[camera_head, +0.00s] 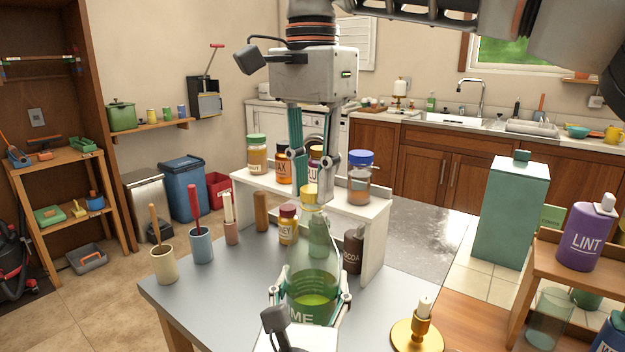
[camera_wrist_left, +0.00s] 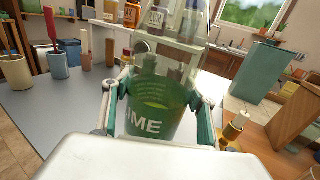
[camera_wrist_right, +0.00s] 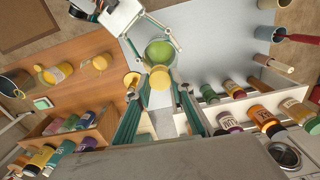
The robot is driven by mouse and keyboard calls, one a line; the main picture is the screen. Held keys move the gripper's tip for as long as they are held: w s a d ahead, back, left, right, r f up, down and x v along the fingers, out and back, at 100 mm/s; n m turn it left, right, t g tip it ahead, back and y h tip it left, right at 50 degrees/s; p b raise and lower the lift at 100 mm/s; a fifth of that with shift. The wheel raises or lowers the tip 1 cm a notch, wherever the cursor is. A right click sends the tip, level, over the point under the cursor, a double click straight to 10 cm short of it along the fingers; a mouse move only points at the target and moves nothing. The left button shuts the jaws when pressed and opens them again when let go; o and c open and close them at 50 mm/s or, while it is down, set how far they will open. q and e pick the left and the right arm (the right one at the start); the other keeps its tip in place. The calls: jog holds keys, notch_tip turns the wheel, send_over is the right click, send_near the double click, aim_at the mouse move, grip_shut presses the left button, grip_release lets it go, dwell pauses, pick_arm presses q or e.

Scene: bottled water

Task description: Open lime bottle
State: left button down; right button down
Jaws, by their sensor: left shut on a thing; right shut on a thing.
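The lime bottle (camera_head: 312,262) is clear glass with a green label and green liquid, standing upright above the grey table. Its yellow cap (camera_head: 309,195) is on the neck. My left gripper (camera_head: 309,291) is shut around the lower body, one finger on each side; the left wrist view shows the label (camera_wrist_left: 150,122) between the fingers. My right gripper (camera_head: 312,193) comes from above and is shut on the yellow cap. The right wrist view shows the cap (camera_wrist_right: 160,78) between the fingertips, with the bottle below it. The bottle's base is hidden by my left gripper.
A white shelf (camera_head: 375,235) with several jars stands behind the bottle. Pots with utensils (camera_head: 200,245) stand at left on the table (camera_head: 220,290). A brass candle holder (camera_head: 417,335) is close at right. A wooden rack with a purple LINT bottle (camera_head: 585,238) is farther right.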

jog(key=shift+r, duration=0.95)
